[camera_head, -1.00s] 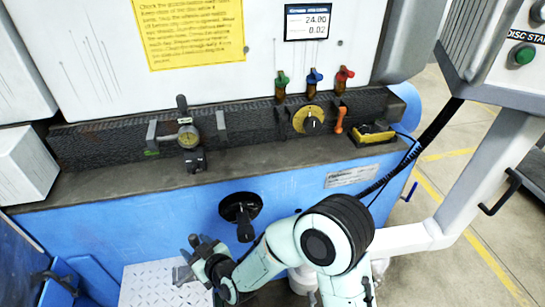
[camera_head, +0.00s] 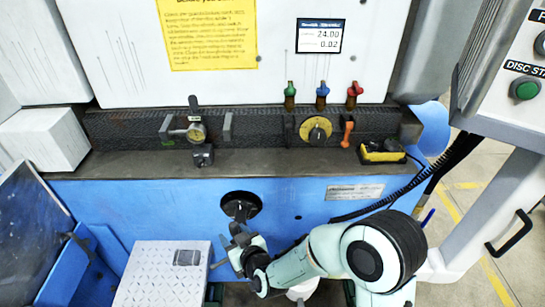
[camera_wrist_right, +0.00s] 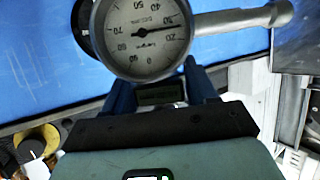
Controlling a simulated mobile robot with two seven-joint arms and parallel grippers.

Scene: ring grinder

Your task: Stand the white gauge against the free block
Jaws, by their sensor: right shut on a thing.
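My right gripper (camera_head: 238,243) is in front of the blue machine front, just right of the patterned plate. In the right wrist view its blue fingers (camera_wrist_right: 162,88) are shut on the white gauge (camera_wrist_right: 140,45), a round dial with a grey stem pointing right. In the head view the held gauge is small and hard to make out. On the dark ledge, another dial gauge (camera_head: 197,133) with a yellowish face stands beside the left grey block (camera_head: 167,127). The right grey block (camera_head: 227,126) has no gauge against it. My left gripper is out of view.
The ledge (camera_head: 285,163) is bare in front of the right block. A yellow knob (camera_head: 316,130), coloured valves and a yellow-black device (camera_head: 381,151) are farther right. The patterned plate (camera_head: 150,285) is lower left.

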